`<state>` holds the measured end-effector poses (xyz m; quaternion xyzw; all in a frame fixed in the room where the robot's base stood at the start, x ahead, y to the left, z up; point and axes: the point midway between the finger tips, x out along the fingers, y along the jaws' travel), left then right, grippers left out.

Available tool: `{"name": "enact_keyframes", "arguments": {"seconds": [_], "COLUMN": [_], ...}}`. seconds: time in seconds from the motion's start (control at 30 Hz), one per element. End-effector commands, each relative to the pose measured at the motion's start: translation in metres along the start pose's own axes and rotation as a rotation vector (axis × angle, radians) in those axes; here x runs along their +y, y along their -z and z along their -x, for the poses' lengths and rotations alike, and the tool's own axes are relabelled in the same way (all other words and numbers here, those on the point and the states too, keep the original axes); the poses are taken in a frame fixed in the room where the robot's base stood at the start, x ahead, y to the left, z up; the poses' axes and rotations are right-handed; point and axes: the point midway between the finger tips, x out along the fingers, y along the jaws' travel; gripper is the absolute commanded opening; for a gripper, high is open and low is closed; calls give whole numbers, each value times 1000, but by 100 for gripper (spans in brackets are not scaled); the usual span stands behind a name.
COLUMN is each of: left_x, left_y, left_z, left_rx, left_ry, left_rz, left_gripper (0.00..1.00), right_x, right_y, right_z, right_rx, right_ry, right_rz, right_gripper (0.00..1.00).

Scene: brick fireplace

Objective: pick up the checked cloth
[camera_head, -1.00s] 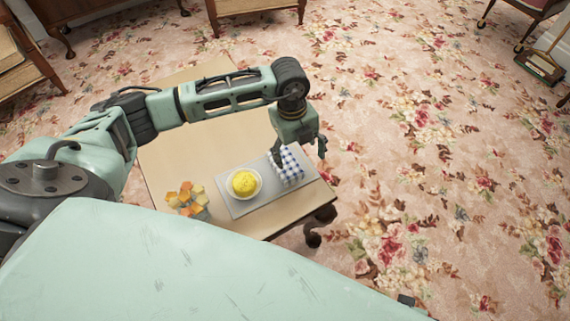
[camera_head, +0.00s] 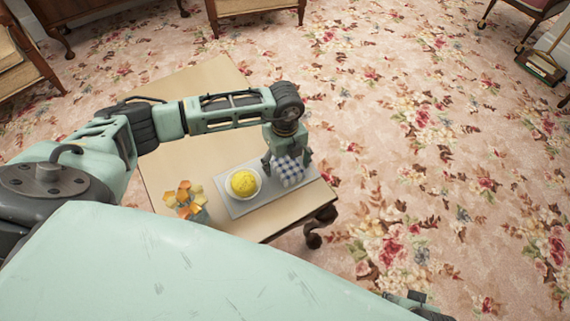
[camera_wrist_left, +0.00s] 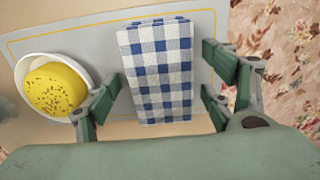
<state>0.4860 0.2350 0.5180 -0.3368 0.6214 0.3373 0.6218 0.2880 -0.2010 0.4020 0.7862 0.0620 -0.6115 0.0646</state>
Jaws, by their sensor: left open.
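The blue-and-white checked cloth (camera_head: 291,174) lies folded on the right part of a grey tray (camera_head: 240,208) on the small table. In the left wrist view the cloth (camera_wrist_left: 160,75) is a neat rectangle, fully visible except perhaps its near edge. My left gripper (camera_head: 288,163) is above the cloth, pointing down. In the left wrist view its open fingers (camera_wrist_left: 160,98) are on either side of the cloth, with visible gaps, and nothing is held.
A white bowl with a yellow speckled food (camera_head: 243,184) stands on the tray just left of the cloth, close to one finger. Orange pieces in a glass (camera_head: 186,198) stand at the table's near left. The table top (camera_head: 195,90) is bare behind. Floral carpet surrounds it.

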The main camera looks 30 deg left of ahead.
Motion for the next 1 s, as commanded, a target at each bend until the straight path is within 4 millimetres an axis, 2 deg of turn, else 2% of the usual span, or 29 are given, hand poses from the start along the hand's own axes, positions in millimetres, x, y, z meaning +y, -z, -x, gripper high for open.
{"name": "enact_keyframes", "arguments": {"seconds": [0.07, 0.57, 0.83, 1.0], "left_x": [0, 0, 0, -1], "left_y": [0, 0, 0, 0], "left_z": [0, 0, 2, 15], "left_rx": [1, 1, 1, 1], "left_ry": [0, 1, 1, 2], "left_rz": [0, -1, -1, -1], "left_gripper": [71, 27, 27, 27], "right_x": [0, 0, 0, 0], "right_y": [0, 0, 1, -2], "right_z": [0, 0, 0, -3], "right_rx": [0, 1, 1, -1], "right_ry": [0, 0, 1, 1], "right_rz": [0, 0, 0, 1], "right_gripper": [40, 40, 40, 40]}}
